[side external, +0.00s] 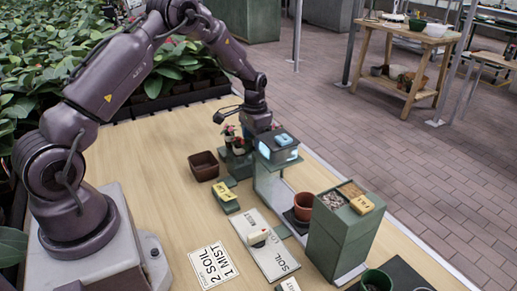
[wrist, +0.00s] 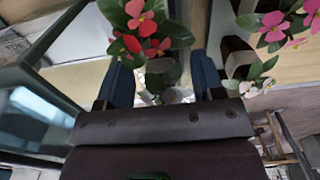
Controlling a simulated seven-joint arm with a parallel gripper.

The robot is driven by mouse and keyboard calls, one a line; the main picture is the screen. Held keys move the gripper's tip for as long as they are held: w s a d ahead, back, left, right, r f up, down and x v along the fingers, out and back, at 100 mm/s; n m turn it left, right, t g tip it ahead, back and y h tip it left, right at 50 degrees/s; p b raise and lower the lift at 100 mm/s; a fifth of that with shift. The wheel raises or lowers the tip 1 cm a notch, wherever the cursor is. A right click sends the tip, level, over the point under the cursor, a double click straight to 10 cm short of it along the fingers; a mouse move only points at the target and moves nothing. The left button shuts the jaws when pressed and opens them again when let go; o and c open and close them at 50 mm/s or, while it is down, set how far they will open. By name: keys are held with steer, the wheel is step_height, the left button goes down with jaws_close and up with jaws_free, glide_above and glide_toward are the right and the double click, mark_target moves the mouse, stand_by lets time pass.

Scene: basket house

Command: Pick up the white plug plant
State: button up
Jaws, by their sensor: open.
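My gripper (wrist: 163,85) is open, its two dark blue fingers apart. In the wrist view a plant with red flowers (wrist: 140,35) shows at and beyond the gap between them; I see no firm hold on it. To the right are a plant with bright pink flowers (wrist: 278,25) and a paler, whitish-pink bloom (wrist: 262,85) low beside the right finger. I cannot tell surely which plant is the white one. In the side view small plants in dark pots (side external: 237,145) stand beside my gripper, partly hidden by it and the box-like device.
A green stand with a lit box-like device (side external: 278,147) is close to my gripper. An empty brown pot (side external: 203,166), a yellow-topped block (side external: 225,194), a terracotta pot (side external: 303,204) and a green bin (side external: 341,235) stand on the table. Bare wood is clear at left.

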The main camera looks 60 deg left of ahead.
steer(key=c, duration=1)
